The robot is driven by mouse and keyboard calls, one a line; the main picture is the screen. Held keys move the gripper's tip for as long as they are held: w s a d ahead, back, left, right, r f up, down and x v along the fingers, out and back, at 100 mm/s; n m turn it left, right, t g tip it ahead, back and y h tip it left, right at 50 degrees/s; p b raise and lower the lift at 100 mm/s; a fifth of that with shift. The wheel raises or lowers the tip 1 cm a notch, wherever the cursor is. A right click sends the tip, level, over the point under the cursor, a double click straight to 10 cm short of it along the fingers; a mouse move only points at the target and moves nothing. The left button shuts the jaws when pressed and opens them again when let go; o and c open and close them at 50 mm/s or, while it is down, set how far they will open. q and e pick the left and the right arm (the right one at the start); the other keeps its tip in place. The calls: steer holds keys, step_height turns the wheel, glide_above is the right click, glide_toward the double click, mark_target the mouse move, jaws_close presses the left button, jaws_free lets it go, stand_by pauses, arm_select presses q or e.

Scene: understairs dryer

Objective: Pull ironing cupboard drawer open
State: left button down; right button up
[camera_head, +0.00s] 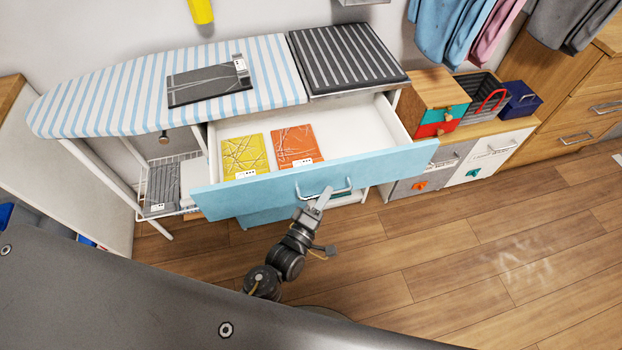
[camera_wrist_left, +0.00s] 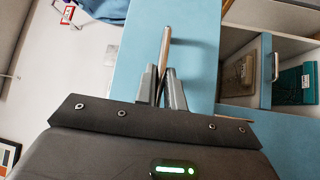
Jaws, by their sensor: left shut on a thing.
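The ironing cupboard drawer has a light blue front (camera_head: 400,163) and stands pulled out, its white inside showing from above. A yellow packet (camera_head: 245,155) and an orange packet (camera_head: 297,146) lie in it. A metal bar handle (camera_head: 342,190) is on the front. In the left wrist view the handle (camera_wrist_left: 166,45) runs between the two fingers (camera_wrist_left: 162,85) against the blue front (camera_wrist_left: 198,40). My right gripper is out of view.
A striped ironing board (camera_head: 130,95) and a ribbed dark top (camera_head: 345,60) lie above the drawer. A wire basket (camera_head: 165,185) is at the left. Low cabinets (camera_head: 490,155) stand at the right. Wooden floor (camera_head: 450,250) is clear in front.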

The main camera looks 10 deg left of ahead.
arm_select(q)
steer(key=c, duration=1.5)
jaws_free()
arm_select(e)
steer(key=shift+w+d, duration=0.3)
arm_select(q)
steer(key=shift+s, duration=0.1)
steer(key=shift+b+v, duration=0.55)
steer(key=shift+v, duration=4.85)
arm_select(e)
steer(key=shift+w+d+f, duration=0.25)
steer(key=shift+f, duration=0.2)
